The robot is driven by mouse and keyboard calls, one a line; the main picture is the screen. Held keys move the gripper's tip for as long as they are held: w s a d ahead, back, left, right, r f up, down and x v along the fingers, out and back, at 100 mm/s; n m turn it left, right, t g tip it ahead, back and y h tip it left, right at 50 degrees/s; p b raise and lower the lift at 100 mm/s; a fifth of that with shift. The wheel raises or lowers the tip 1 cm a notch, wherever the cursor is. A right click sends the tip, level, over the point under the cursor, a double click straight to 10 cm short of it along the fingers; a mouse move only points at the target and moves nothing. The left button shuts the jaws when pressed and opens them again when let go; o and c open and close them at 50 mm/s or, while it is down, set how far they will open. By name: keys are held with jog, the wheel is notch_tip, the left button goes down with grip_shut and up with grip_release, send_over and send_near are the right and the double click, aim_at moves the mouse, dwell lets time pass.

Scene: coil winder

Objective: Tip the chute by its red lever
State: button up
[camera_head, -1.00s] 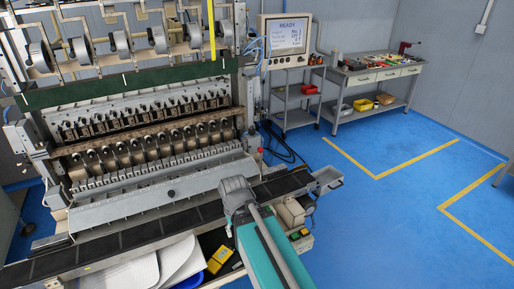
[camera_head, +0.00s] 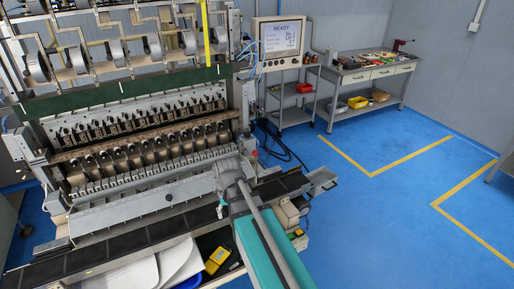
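The chute (camera_head: 130,208) is a long, light grey trough across the front of the coil winder, above the dark conveyor belt. A red knob (camera_head: 254,154), apparently the end of the red lever, shows at the right end of the winder. My arm reaches up from the lower right, and its grey wrist (camera_head: 230,174) covers the right end of the chute. The wrist appears just left of and below the red knob. My gripper's fingers are not seen, so I cannot tell whether they touch anything.
The dark conveyor belt (camera_head: 122,241) runs in front of the chute, with a yellow device (camera_head: 217,257) below it. A monitor reading READY (camera_head: 280,40) stands at the back. A grey cart (camera_head: 294,112) and workbench (camera_head: 372,80) are behind right. Blue floor is open at right.

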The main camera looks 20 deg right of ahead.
jog(key=w+d+r+m+y+p, duration=0.1)
jog(key=w+d+r+p, duration=0.95)
jog(key=w, duration=0.25)
jog(key=p, duration=0.6)
send_near(256, 152)
jog(key=r, duration=0.1)
jog(key=d, duration=0.1)
jog(key=r, duration=0.1)
jog(key=shift+w+d+r+m+y, duration=0.25)
jog(key=shift+d+r+m+y, duration=0.05)
jog(key=shift+r+y, duration=0.1)
jog(key=shift+f, duration=0.2)
jog(key=a+f+b, duration=0.1)
jog(key=f+b, duration=0.8)
jog(key=a+f+b, duration=0.1)
jog(key=f+b, duration=0.3)
jog(key=shift+w+a+f, duration=0.15)
jog(key=shift+w+a, duration=0.05)
jog(key=shift+a, duration=0.15)
grip_shut()
